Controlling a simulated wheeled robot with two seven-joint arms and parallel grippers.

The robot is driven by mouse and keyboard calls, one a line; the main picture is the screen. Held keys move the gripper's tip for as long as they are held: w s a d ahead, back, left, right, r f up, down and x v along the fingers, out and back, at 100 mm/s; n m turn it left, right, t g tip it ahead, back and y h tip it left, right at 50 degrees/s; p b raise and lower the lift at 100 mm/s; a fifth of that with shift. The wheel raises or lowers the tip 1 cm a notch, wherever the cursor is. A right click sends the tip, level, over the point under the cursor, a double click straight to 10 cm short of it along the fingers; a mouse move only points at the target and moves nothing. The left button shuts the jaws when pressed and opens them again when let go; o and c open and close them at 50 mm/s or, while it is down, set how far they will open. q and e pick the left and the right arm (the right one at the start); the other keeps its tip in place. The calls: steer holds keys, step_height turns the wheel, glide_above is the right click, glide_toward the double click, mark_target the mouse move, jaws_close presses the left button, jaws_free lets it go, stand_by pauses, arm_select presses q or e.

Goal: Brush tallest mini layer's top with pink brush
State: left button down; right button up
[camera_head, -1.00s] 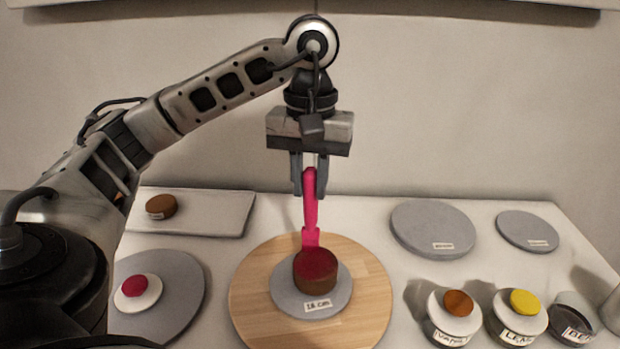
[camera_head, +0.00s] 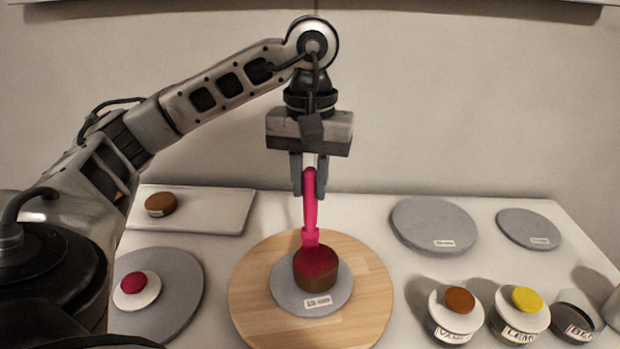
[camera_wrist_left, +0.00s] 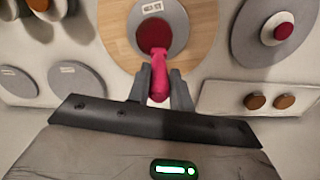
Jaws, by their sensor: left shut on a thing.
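My left gripper (camera_head: 309,178) is shut on the pink brush (camera_head: 310,205), which hangs upright with its head down. The brush head meets the top of a brown mini cake layer (camera_head: 316,280), whose top is dark pink-red. That layer stands on a grey disc (camera_head: 290,290) with a label, on a round wooden turntable (camera_head: 255,315). In the left wrist view the brush (camera_wrist_left: 160,75) shows between the fingers, with its head over the red top (camera_wrist_left: 153,33). My right gripper is not in view.
A pale tray (camera_head: 220,212) with a brown layer (camera_head: 160,204) is at the back left. A grey disc (camera_head: 185,300) at the left carries a white piece with a red top (camera_head: 134,285). Grey discs (camera_head: 433,222) and labelled jars (camera_head: 455,320) stand at the right.

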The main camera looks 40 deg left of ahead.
arm_select(q)
steer(key=shift+s+a+r, duration=0.1)
steer(key=shift+s, duration=0.25)
steer(key=shift+s+d, duration=0.85)
steer(key=shift+d, duration=1.1)
steer(key=w+a, duration=0.1)
steer(key=w, duration=0.1)
steer(key=w+a, duration=0.1)
steer(key=shift+w+a+p, duration=0.15)
steer(key=shift+w+p, duration=0.15)
steer(key=shift+w, duration=0.1)
stand_by(0.3)
